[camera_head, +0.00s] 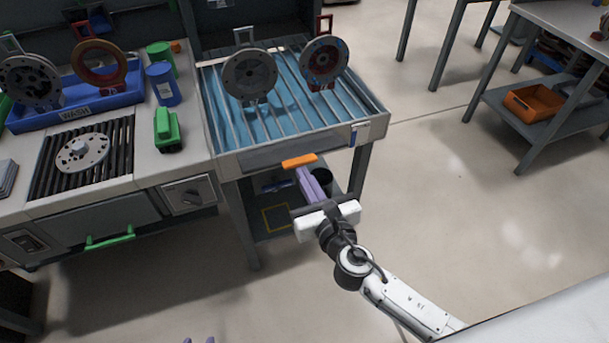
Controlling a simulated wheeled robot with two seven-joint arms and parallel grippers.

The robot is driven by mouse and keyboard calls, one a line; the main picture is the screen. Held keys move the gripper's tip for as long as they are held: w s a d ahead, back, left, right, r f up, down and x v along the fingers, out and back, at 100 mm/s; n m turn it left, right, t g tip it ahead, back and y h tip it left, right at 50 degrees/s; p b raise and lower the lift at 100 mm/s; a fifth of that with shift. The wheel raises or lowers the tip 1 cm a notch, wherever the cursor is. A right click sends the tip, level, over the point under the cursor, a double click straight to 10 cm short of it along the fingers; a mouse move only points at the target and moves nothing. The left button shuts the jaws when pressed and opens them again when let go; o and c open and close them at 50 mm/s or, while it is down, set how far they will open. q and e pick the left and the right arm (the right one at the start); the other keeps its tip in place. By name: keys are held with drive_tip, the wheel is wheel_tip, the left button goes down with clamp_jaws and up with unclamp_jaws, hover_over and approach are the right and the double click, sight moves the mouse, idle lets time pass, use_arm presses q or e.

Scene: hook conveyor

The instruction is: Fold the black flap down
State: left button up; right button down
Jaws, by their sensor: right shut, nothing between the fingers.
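A dark, near-black flap (270,155) sits at the front of the blue slatted hook station, under its front rail. An orange handle (299,161) is on its front edge. My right gripper (303,172) reaches in from the lower right, its purple fingers shut and empty. Its fingertips are just below the orange handle; whether they touch it I cannot tell. My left gripper (198,341) shows only as two purple fingertips, apart, at the bottom edge; the rest is out of frame.
Round discs hang over the slatted station (240,125). At the left, a counter holds a blue WASH tray (105,104) and a grill with a disc.

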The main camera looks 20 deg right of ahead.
drive_tip(key=s+d+f+b, duration=0.1)
drive_tip(key=s+f+b, duration=0.1)
drive_tip(key=s, duration=0.9)
drive_tip(key=shift+f+b, duration=0.2)
drive_tip(key=shift+b, duration=0.15)
